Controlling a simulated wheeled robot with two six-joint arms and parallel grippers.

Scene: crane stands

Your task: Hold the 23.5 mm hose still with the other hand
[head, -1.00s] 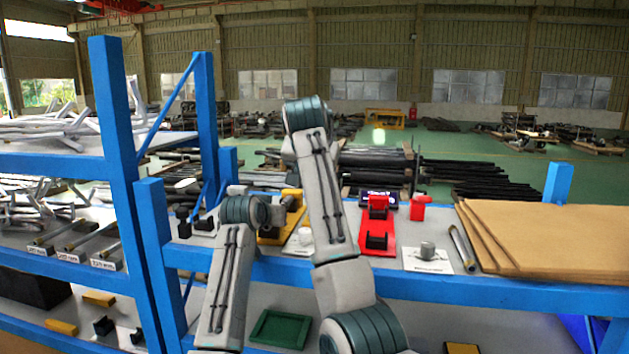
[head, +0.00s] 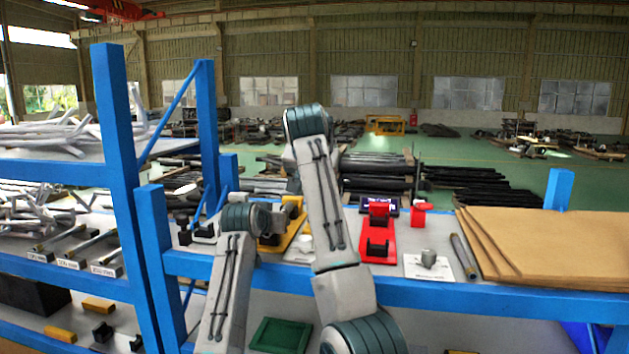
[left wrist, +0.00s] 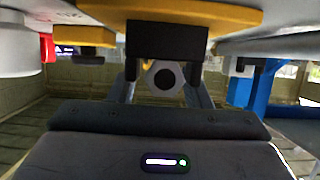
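My left arm comes up from the lower left, and its gripper is hidden behind the wrist in the head view. In the left wrist view its two fingers (left wrist: 163,92) stand apart, with a pale hexagonal end with a dark round centre (left wrist: 164,77) between them. It may be a hose fitting seen end-on; I cannot tell whether the fingers touch it. A yellow stand (left wrist: 225,14) with a black block (left wrist: 167,40) is right by it; the stand also shows in the head view (head: 292,222). My right arm rises mid-picture, its gripper hidden.
A red stand (head: 378,250), a grey fitting (head: 428,258) on a white card, a hose piece (head: 463,256) and brown boards (head: 560,240) lie along the shelf. Labelled hoses (head: 95,244) lie on the left shelf. Blue posts (head: 121,190) stand close left of my arm.

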